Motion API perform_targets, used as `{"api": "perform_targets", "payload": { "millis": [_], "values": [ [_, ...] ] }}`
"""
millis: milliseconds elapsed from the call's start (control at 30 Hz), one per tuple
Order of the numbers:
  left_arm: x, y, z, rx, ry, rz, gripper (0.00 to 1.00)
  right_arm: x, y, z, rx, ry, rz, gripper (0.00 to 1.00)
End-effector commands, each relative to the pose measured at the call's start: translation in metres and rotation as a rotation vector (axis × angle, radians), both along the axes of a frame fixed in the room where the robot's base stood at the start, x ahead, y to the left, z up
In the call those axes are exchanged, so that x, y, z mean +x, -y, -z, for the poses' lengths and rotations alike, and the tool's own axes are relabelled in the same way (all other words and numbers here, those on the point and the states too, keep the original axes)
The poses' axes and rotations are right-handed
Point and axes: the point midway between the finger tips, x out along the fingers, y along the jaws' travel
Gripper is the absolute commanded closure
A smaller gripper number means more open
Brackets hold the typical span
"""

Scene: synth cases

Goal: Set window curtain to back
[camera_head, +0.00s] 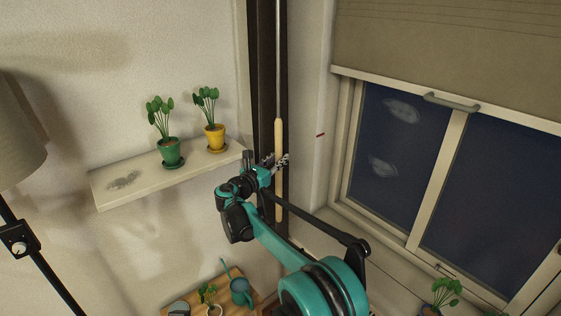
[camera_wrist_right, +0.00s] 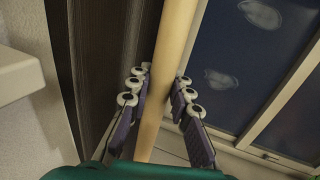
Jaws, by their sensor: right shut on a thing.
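A dark brown curtain (camera_head: 262,70) hangs in a narrow vertical strip at the left side of the window corner; it also shows as a dark ribbed surface in the wrist view (camera_wrist_right: 95,60). A thin rod with a pale wooden handle (camera_head: 279,138) hangs in front of it. My right gripper (camera_head: 277,163) is shut on the wooden handle, about midway along it. In the wrist view the handle (camera_wrist_right: 170,60) runs upright between the two fingers. My left gripper is not in view.
The window (camera_head: 405,150) is at the right, with a beige blind (camera_head: 450,50) partly lowered. A wall shelf (camera_head: 130,182) left of my arm holds a green-potted plant (camera_head: 171,153) and a yellow-potted plant (camera_head: 214,138). A lamp (camera_head: 15,135) stands far left; a small table with pots is below.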

Motion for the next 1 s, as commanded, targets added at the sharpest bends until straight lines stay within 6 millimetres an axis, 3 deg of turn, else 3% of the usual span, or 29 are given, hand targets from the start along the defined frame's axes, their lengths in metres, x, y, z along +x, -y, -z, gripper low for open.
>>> {"api": "perform_targets", "payload": {
  "millis": [367,400,467,800,1000],
  "values": [
    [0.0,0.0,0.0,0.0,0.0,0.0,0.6,0.002,-0.003,-0.002,-0.002,0.003,-0.01,1.0],
    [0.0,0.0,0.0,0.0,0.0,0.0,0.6,0.002,-0.003,-0.002,-0.002,0.003,-0.01,0.7],
    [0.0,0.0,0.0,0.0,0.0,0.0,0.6,0.002,-0.003,-0.002,-0.002,0.003,-0.01,0.58],
    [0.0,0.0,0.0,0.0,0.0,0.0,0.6,-0.001,-0.004,-0.001,-0.001,0.002,-0.007,0.58],
    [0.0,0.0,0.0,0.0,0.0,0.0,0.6,-0.026,-0.023,-0.001,-0.001,0.002,-0.01,0.58]
  ]
}}
